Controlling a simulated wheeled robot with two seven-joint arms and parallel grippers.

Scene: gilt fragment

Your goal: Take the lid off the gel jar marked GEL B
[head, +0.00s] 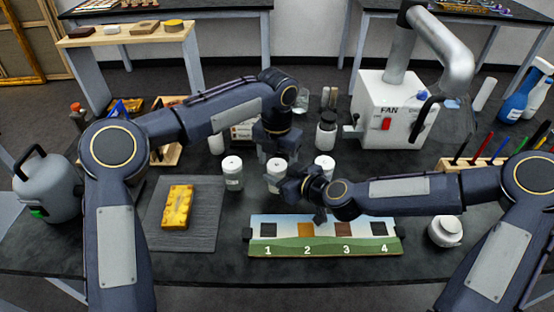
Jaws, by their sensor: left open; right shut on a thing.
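Three small jars with white lids stand in a row on the dark table: a left jar (232,175), a middle jar (274,166) and a right jar (324,165). Their markings are too small to read, so I cannot tell which is GEL B. My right gripper (283,184) comes in from the right and is shut on the middle jar's body, partly hiding it. My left gripper (278,157) points down from above, open, just over the middle jar's white lid. Its fingertips are hard to make out. The lid appears to be on the jar.
A numbered swatch board (325,248) lies in front of the jars. A gilt fragment (177,206) rests on a grey mat (205,232) at left. A white fan unit (385,112) and a dark-capped bottle (326,135) stand behind. A round white container (445,231) is at front right.

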